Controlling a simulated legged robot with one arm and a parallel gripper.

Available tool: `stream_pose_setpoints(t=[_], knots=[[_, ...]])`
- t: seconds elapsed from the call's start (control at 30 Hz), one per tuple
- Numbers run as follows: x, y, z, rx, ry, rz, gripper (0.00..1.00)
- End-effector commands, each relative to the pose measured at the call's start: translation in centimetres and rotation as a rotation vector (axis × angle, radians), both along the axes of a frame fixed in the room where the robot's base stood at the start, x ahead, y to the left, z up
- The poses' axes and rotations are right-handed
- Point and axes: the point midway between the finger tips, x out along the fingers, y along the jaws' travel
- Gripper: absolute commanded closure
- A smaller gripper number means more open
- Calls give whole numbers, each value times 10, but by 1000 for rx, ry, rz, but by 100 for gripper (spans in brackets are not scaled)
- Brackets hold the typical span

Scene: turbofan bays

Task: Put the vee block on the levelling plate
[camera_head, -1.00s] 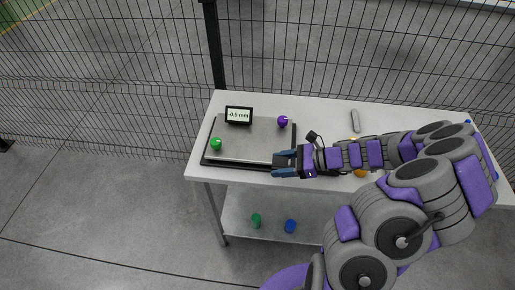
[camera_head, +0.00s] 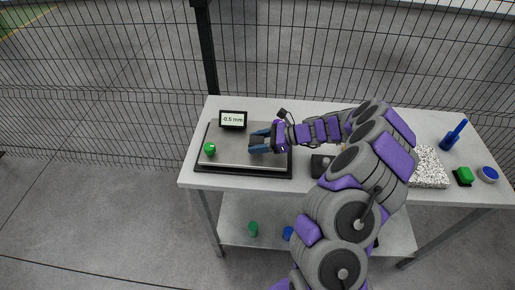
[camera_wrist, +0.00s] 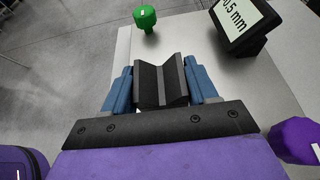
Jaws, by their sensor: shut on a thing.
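The vee block (camera_wrist: 162,82) is a dark grey block with a V groove and a lighter stripe. It sits between the blue fingers of my gripper (camera_head: 255,142), which is shut on it. My gripper and block are over the right half of the levelling plate (camera_head: 224,158), a flat grey plate on a black base. I cannot tell whether the block touches the plate. A green knob (camera_head: 210,149) stands on the plate's left, and a purple knob (camera_wrist: 296,142) shows at right in the wrist view. A black display (camera_head: 233,119) at the plate's back reads -0.5 mm.
On the table (camera_head: 195,182), a black object (camera_head: 321,166) lies right of the plate. A wire fence (camera_head: 100,80) stands behind.

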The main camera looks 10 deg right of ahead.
Motion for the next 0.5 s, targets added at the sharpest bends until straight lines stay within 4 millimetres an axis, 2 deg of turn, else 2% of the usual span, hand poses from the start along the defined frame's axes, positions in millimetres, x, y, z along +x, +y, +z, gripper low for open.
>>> stream_pose_setpoints(t=[0.1,0.2,0.5], knots=[[0,0,-19,0,1,1,95],[0,0,-27,0,1,0,95],[0,0,-27,0,0,0,95]])
